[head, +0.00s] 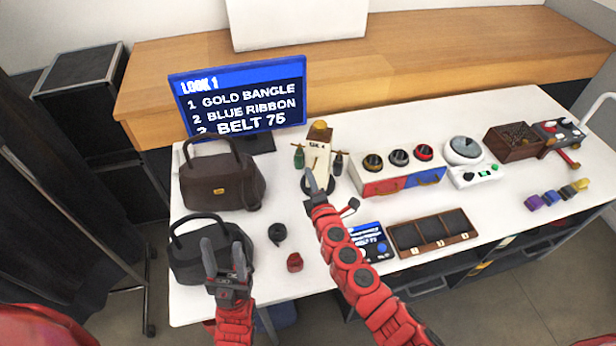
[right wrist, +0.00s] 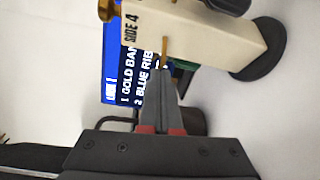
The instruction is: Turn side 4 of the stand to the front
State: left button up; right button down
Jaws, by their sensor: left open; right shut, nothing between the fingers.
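The stand (head: 320,158) is a cream upright block with a brass knob on top and a round dark base. In the right wrist view the stand (right wrist: 200,38) lies sideways, and the face toward that camera reads "SIDE 4". A brass peg (right wrist: 165,50) sticks out of that face. My right gripper (head: 311,178) is shut and empty in front of the stand; in the right wrist view its fingertips (right wrist: 162,72) are close to the peg, and I cannot tell whether they touch it. My left gripper (head: 224,250) is open and empty, in front of the dark handbag at the lower left.
A green bottle-shaped item (head: 299,157) and a dark one (head: 338,163) are at the stand's sides. A screen (head: 240,97) is behind. A compartment tray (head: 432,233) lies front right.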

jog(key=shift+w+d+n+g+y+b, duration=0.1)
jog(key=shift+d+n+g+y+b, duration=1.1)
jog(key=shift+y, duration=0.45)
jog(key=shift+w+d+n+g+y+b, duration=0.1)
jog(key=shift+d+n+g+y+b, duration=0.8)
jog(key=shift+d+n+y, duration=0.65)
jog(key=shift+a, duration=0.15)
jog(key=shift+s+a, duration=0.1)
jog(key=shift+s, duration=0.05)
